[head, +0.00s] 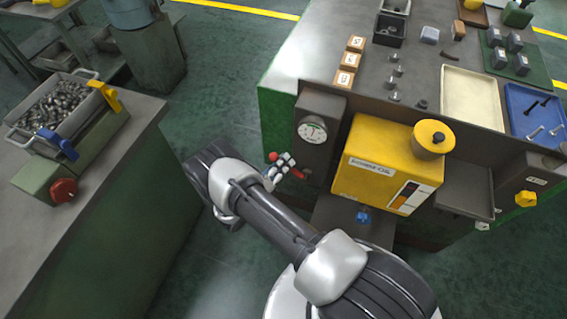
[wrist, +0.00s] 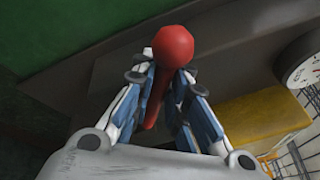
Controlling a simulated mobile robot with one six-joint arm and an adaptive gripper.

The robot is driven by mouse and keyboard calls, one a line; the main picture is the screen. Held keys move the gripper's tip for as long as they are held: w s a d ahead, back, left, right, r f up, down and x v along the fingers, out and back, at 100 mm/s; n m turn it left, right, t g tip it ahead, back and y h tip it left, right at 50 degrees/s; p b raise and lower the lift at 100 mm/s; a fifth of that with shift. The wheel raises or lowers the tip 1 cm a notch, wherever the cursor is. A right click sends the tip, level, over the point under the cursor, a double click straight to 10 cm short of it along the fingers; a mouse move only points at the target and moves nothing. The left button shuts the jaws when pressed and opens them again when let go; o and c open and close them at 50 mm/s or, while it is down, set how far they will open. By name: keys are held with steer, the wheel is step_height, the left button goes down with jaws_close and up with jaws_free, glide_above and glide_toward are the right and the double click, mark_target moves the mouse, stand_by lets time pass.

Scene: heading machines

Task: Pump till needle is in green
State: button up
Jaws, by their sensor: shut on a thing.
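The red pump lever, with its round red knob (wrist: 173,46), is between the fingers of my gripper (wrist: 166,80) in the wrist view. The fingers are shut on it just below the knob. In the head view my gripper (head: 281,166) is at the lever's knob end (head: 272,156), and the red lever base shows to its right. The round white gauge (head: 312,129) is on a dark panel above and right of my gripper. It shows partly in the wrist view (wrist: 305,62), cut off by the edge. I cannot tell the needle's position or zone.
A yellow machine (head: 385,165) with a yellow cup on top stands right of the gauge. Wooden blocks (head: 350,60), a cream tray (head: 471,97) and a blue tray (head: 538,112) lie on the bench. A bin of metal parts (head: 55,105) is at left. Open floor lies between.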

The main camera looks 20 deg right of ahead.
jaws_close()
steer(key=shift+s+d+r+m+p, duration=0.1)
steer(key=shift+d+r+m+p, duration=0.1)
steer(key=shift+r+m+p, duration=0.25)
steer(key=shift+s+d+r+m+y, duration=0.1)
steer(key=shift+m+y, duration=0.15)
steer(key=shift+y, duration=0.05)
steer(key=o, duration=0.7)
jaws_free()
